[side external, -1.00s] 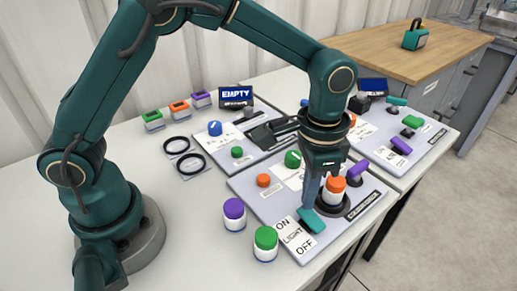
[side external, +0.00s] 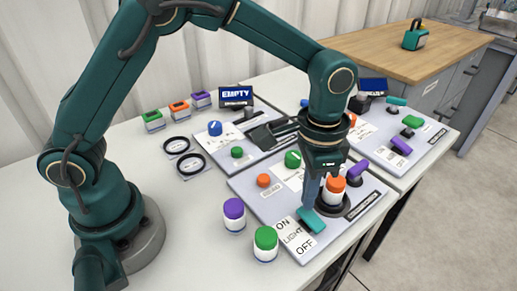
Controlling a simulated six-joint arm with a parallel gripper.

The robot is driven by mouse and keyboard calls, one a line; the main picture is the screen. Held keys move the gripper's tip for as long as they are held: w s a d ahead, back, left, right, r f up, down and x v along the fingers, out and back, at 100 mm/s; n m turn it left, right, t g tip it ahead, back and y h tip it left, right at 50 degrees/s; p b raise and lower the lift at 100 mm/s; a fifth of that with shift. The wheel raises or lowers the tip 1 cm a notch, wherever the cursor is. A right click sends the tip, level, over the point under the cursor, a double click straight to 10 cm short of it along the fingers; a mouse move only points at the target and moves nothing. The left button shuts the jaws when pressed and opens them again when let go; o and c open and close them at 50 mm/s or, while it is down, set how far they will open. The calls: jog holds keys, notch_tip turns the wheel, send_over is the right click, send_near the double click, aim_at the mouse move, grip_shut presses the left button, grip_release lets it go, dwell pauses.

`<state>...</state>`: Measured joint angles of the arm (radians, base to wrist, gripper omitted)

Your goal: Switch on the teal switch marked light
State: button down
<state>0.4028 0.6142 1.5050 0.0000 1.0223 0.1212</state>
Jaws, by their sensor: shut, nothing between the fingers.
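The teal switch (side external: 312,221) sits at the front corner of the near grey panel (side external: 338,232). A white label (side external: 292,238) beside it reads ON, LIGHT and OFF, with ON toward the back and OFF toward the front. My gripper (side external: 309,205) points down with its shut, empty fingers at the back end of the teal switch. I cannot tell whether the fingertips touch it. The fingers hide part of the switch's far end.
An orange-topped jar (side external: 334,190) stands in a dark holder close to the right of my fingers. A purple switch (side external: 358,170) is behind it. Purple-capped (side external: 234,213) and green-capped (side external: 265,243) jars stand left of the panel.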

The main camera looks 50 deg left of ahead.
jog(key=shift+f, duration=0.95)
dwell(0.4)
jog(key=shift+r, duration=3.55)
